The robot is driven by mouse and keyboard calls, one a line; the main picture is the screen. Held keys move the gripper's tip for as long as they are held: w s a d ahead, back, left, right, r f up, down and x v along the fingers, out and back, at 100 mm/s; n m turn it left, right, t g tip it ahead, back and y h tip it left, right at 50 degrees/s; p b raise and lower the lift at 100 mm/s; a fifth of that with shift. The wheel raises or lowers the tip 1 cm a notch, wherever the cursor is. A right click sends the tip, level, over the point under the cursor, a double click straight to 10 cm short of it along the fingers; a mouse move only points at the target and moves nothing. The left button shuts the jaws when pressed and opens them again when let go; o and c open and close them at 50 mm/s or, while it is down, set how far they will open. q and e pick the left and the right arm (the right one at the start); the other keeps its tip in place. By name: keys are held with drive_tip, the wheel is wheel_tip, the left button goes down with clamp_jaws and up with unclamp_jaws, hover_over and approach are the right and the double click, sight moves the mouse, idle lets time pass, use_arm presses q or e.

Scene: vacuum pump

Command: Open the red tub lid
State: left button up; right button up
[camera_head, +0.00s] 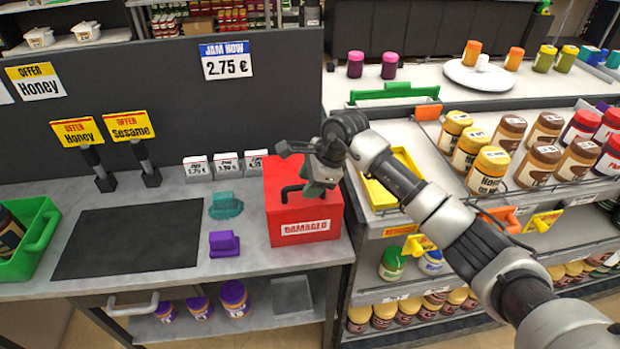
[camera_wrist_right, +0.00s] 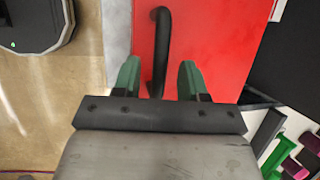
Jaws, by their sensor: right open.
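The red tub (camera_head: 303,219), labelled "DAMAGED", stands at the right end of the grey counter. Its flat red lid (camera_head: 275,177) looks closed and carries a black bar handle (camera_head: 292,190). My right gripper (camera_head: 318,183) is over the lid, beside the handle, and hides part of the lid. In the right wrist view my right gripper (camera_wrist_right: 157,82) is open, with its green fingertips on either side of the near end of the black handle (camera_wrist_right: 161,45). The red lid (camera_wrist_right: 210,40) fills the middle. I cannot tell whether the fingers touch the handle. My left gripper is not in view.
A purple block with a handle (camera_head: 224,243) and a teal one (camera_head: 226,205) lie left of the tub. A black mat (camera_head: 130,240) and a green basket (camera_head: 30,240) are further left. Small price cards (camera_head: 226,163) stand behind. Shelves of jars (camera_head: 490,170) are at the right.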

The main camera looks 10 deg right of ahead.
clamp_jaws()
idle(0.3)
drive_tip(key=shift+w+r, duration=0.2)
drive_tip(key=shift+r, duration=0.2)
drive_tip(key=w+r+g+b, duration=0.1)
drive_tip(key=w+r+b, duration=0.1)
drive_tip(key=w+r, duration=0.4)
drive_tip(key=shift+r+b, duration=0.4)
drive_tip(key=shift+r, duration=1)
drive_tip(key=shift+w+d, duration=0.1)
